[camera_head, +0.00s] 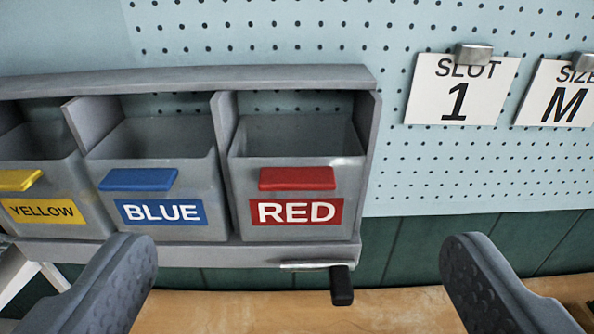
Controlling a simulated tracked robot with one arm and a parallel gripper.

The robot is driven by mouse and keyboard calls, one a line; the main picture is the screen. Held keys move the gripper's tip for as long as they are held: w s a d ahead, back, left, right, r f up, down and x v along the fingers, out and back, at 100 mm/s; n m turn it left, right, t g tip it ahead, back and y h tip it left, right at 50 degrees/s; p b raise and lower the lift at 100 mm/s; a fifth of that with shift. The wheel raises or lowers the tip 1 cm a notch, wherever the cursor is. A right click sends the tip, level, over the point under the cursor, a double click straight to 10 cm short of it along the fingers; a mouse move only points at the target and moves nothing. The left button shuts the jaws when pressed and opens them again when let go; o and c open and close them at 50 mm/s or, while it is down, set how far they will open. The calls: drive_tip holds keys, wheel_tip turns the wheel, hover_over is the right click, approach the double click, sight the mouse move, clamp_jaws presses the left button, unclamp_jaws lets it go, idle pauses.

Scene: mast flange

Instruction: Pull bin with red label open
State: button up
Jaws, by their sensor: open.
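The bin with the red label (293,191) is the rightmost grey bin in a grey rack, ahead of me and a little above my gripper in the view. It has a red handle (297,178) on its upper front and a red label (295,212) reading RED below that. Its front is about in line with the neighbouring bin, and its top is open with no contents visible. My gripper (303,264) is open and empty, its two dark fingers spread wide at the lower left and lower right. The fingers appear apart from the bin.
The blue bin (158,190) and yellow bin (40,195) sit to the left in the same rack (372,150). A dark-handled metal tool (342,286) is below the red bin. Cards hang on the pegboard (480,180) at right. A wooden surface (230,312) lies below.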

drive_tip(key=t+p, duration=0.1)
drive_tip(key=p, duration=0.5)
approach(297, 190)
drive_tip(key=s, duration=0.4)
drive_tip(key=shift+t, duration=0.3)
drive_tip(key=shift+w+f+p, duration=0.15)
drive_tip(key=shift+w+p, duration=1.65)
drive_tip(key=shift+w, duration=1.6)
drive_tip(key=shift+w+f+p, duration=0.1)
drive_tip(key=shift+w+p, duration=1.7)
drive_tip(key=shift+w, duration=1.65)
